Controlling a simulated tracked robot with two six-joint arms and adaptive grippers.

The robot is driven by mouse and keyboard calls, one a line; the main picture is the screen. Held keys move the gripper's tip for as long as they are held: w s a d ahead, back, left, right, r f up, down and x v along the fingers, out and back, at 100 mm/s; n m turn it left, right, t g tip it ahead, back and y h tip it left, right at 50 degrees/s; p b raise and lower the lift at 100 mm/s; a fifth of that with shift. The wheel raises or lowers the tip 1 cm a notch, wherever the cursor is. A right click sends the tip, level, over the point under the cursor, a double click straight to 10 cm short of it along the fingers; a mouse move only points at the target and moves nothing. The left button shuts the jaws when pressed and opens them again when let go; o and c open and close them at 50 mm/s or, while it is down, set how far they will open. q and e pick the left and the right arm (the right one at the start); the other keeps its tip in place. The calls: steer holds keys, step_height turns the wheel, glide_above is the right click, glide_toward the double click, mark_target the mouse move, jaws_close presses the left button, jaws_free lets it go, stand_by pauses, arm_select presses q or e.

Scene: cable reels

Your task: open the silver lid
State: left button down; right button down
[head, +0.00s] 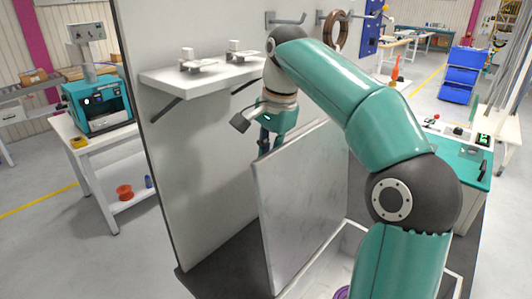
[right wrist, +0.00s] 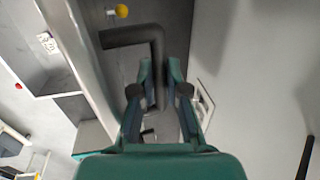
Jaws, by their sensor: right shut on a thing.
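The silver lid (head: 295,210) is a grey, marbled flat panel in the head view. It stands steeply raised at the left side of a pale-rimmed box (head: 352,232). My right arm reaches over it from the right. My right gripper (head: 265,145) is at the lid's upper edge, with the fingertips partly hidden. In the right wrist view my right gripper (right wrist: 163,72) is shut on a dark bent bar handle (right wrist: 157,60) that runs between its fingers. A bit of a purple object (head: 343,293) shows in the box. My left gripper is not in view.
A grey upright board (head: 200,130) with a white shelf (head: 205,72) stands close behind and left of the lid. A hook (head: 285,19) and a brown ring (head: 337,28) are on the wall above. A teal-topped table (head: 462,160) stands to the right.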

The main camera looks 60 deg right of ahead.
steer(key=shift+w, duration=0.35)
steer(key=shift+s, duration=0.1)
steer(key=c, duration=1.5)
jaws_free()
steer(key=o, duration=0.3)
steer(key=shift+w, duration=0.25)
steer(key=shift+s, duration=0.3)
steer(key=shift+r, duration=0.45)
steer(key=shift+s+a+r, duration=0.1)
steer(key=shift+s+r, duration=0.1)
steer(key=shift+r, duration=0.85)
steer(key=shift+s+d+r, duration=0.1)
steer(key=shift+s+r, duration=0.15)
steer(key=shift+r, duration=0.85)
steer(key=shift+s+a+r, duration=0.1)
steer(key=shift+s+r, duration=0.1)
steer(key=shift+r, duration=0.85)
